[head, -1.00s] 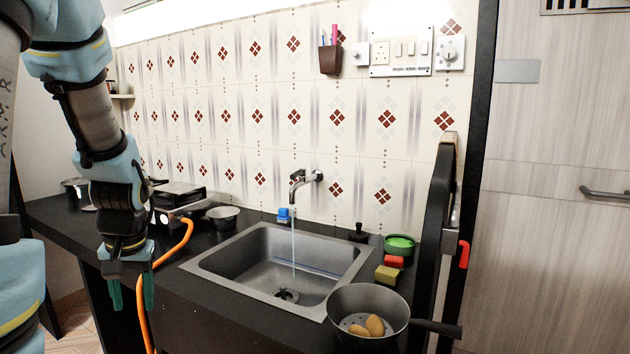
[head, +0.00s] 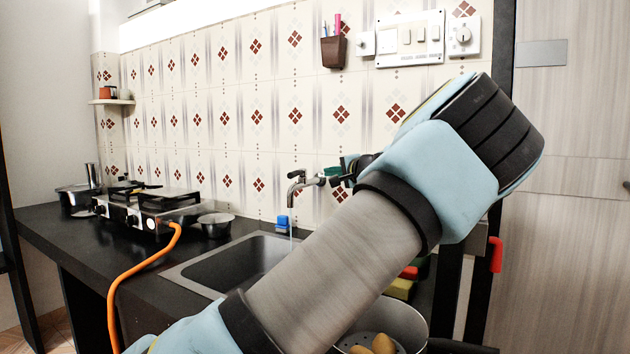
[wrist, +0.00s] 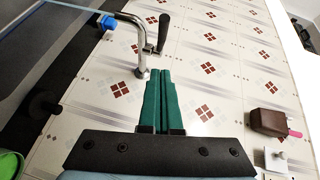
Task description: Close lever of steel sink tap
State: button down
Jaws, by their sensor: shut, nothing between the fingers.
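The steel tap (head: 297,187) sticks out from the tiled wall above the sink (head: 200,285), with a thin stream of water falling from its spout. In the wrist view the tap (wrist: 141,52) has a lever with a dark handle (wrist: 163,32) beside its body. My gripper (head: 333,175) is up by the wall, just right of the tap in the head view. In the wrist view my gripper's green fingers (wrist: 159,74) are together and empty, with their tips close to the lever's base. Whether they touch it I cannot tell. My arm hides much of the sink in the head view.
A stove (head: 150,210) with an orange hose stands left of the sink. A blue item (head: 282,221) sits behind the sink. A pot (head: 415,322) with potatoes is at the front right. A brown holder (wrist: 268,122) and a switch panel (head: 410,40) are on the wall.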

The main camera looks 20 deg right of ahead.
aim_at(292, 174)
jog(key=p+x, duration=0.1)
jog(key=x, duration=0.3)
jog(key=a+p+x, duration=0.1)
jog(key=x, duration=0.3)
jog(key=p+x, duration=0.2)
jog(key=x, duration=0.2)
jog(key=shift+s+a, duration=0.25)
jog(key=shift+a, duration=0.05)
jog(key=shift+w+a+f, duration=0.15)
jog(key=shift+w+a, duration=0.1)
jog(key=shift+a, duration=0.15)
jog(key=shift+a, duration=0.1)
jog(key=b, duration=0.1)
jog(key=a+b, duration=0.1)
jog(key=shift+w+f+b, duration=0.2)
jog(key=shift+f+b, duration=0.1)
jog(key=shift+b, duration=0.05)
jog(key=shift+w+a+b, duration=0.3)
jog(key=shift+a+b, duration=0.4)
jog(key=shift+b, duration=0.25)
jog(key=shift+w+a+r, duration=0.1)
jog(key=shift+a+r, duration=0.25)
